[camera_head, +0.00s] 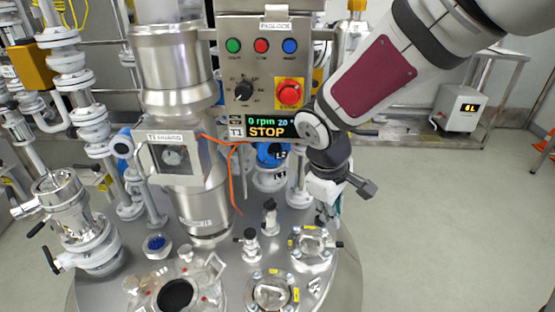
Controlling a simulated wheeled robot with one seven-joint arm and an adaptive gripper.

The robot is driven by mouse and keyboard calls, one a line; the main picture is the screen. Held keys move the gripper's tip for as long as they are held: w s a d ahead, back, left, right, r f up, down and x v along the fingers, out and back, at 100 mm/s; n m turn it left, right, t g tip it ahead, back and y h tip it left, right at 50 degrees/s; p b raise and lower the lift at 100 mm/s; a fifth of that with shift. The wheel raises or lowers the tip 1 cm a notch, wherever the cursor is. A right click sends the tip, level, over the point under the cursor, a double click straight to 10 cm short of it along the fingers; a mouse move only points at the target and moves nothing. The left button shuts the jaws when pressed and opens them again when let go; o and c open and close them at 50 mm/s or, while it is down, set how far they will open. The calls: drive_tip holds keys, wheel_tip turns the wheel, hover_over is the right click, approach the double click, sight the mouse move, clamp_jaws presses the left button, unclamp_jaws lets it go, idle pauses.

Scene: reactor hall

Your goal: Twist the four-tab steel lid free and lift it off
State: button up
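My arm reaches in from the upper right, and my gripper (326,192) points down beside the control panel, above the back right of the steel vessel top. Its fingers are small and partly hidden, so I cannot tell whether they are open or shut. No four-tab steel lid can be picked out with certainty. A round steel fitting (310,243) with yellow tags sits on the vessel top below my gripper, apart from it. A similar round fitting (272,293) with bolts around its rim is nearer the front edge.
A control panel (265,60) with buttons and a display reading "0 rpm" and "STOP" stands close left of my arm. A steel column (175,75), an orange cable (232,180) and a dark round opening (175,295) are further left. Open floor (440,230) lies right.

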drive_tip(key=w+a+f+n+g+y+b, duration=0.15)
drive_tip(key=a+f, duration=0.25)
drive_tip(key=f, duration=0.4)
drive_tip(key=w+a+f+n+t+h+b, duration=0.1)
drive_tip(key=w+a+f+n+b, duration=0.15)
drive_tip(key=f, duration=0.55)
drive_tip(key=n+g+y+b, duration=0.1)
drive_tip(key=y+b, duration=0.1)
drive_tip(key=b, duration=0.2)
hover_over(272, 287)
wheel_tip(272, 287, down, 10)
drive_tip(key=shift+n, duration=0.3)
wheel_tip(272, 287, down, 14)
drive_tip(key=b, duration=0.4)
drive_tip(key=shift+a+r, duration=0.1)
drive_tip(key=shift+r, duration=0.05)
clamp_jaws()
drive_tip(key=shift+w, duration=0.1)
drive_tip(key=m+b, duration=0.2)
drive_tip(key=shift+m, duration=0.3)
drive_tip(key=shift+m+b, duration=0.75)
drive_tip(key=shift+m, duration=0.45)
